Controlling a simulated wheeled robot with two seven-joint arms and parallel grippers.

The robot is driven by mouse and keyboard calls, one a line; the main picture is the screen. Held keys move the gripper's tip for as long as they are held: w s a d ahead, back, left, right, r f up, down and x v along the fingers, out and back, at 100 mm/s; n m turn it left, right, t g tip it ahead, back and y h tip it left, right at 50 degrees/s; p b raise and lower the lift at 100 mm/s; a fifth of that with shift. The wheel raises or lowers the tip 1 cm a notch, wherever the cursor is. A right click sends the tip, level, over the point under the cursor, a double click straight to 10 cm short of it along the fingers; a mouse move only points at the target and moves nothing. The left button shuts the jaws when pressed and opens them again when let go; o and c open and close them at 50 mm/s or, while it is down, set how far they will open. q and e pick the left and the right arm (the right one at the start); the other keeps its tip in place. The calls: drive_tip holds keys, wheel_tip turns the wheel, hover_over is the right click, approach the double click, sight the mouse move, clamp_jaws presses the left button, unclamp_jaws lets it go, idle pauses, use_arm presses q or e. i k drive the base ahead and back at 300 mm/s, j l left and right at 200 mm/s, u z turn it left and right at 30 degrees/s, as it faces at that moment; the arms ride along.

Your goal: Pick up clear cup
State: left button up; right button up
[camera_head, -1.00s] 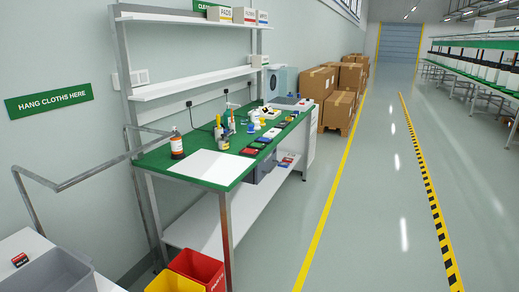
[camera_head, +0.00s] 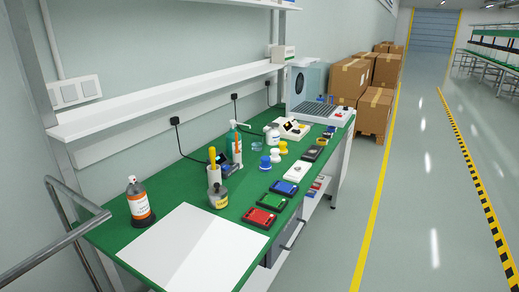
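A small clear, bluish cup (camera_head: 257,147) appears to stand on the green bench top (camera_head: 160,255), towards the back by the wall. It is small in the view and its detail is hard to make out. A pump bottle (camera_head: 235,142) stands to its left and a white jar (camera_head: 272,134) to its right. A blue-capped piece (camera_head: 265,164) and white and yellow pieces (camera_head: 275,154) stand just in front of it. Neither of my grippers shows in the head view.
Red (camera_head: 259,217), green (camera_head: 272,200) and blue (camera_head: 283,187) pads line the front edge. A metal rail (camera_head: 60,245) is at the left; the aisle floor (camera_head: 425,200) is clear.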

sight(257, 143)
drive_tip(key=i+u, duration=0.1)
drive_tip(key=l+u, duration=0.15)
drive_tip(key=u, duration=0.3)
drive_tip(key=i+l+u, duration=0.1)
drive_tip(key=l+u, duration=0.15)
drive_tip(key=u, duration=0.2)
drive_tip(key=l+u, duration=0.15)
drive_tip(key=u, duration=0.35)
drive_tip(key=l+u, duration=0.2)
drive_tip(key=u, duration=0.25)
drive_tip(key=k+j, duration=0.05)
